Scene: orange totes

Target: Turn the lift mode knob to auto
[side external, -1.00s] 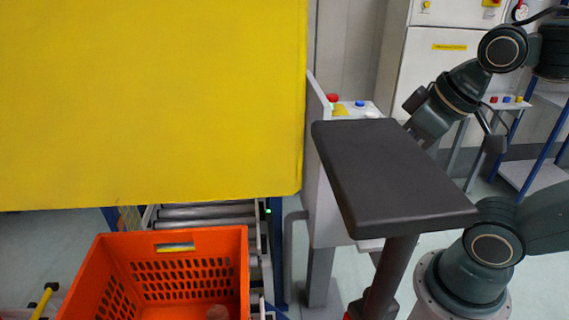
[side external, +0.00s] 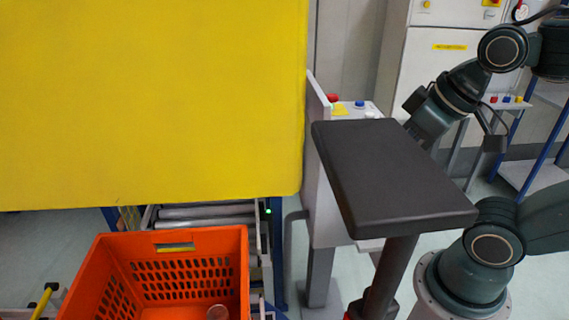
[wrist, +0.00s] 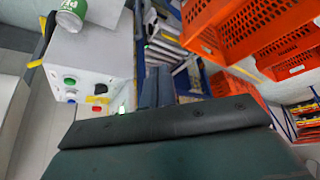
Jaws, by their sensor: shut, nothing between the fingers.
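A white control box (wrist: 95,60) stands at the left of the wrist view with green, white and blue buttons along its left side. A small black knob-like part (wrist: 100,88) sits on it beside a red and yellow patch; its setting and any lettering are too small to read. My gripper (wrist: 157,72) shows two dark fingers close together, shut and empty, to the right of the box and apart from it in the picture. In the side view the control panel (side external: 352,113) shows a red button and a blue button, and my fingertips are hidden behind the dark flat board (side external: 390,175).
An orange tote (side external: 200,238) with a round item inside sits by a roller conveyor (side external: 205,212). A big yellow panel (side external: 150,100) blocks the left. Several orange totes (wrist: 235,30) fill the wrist view's right.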

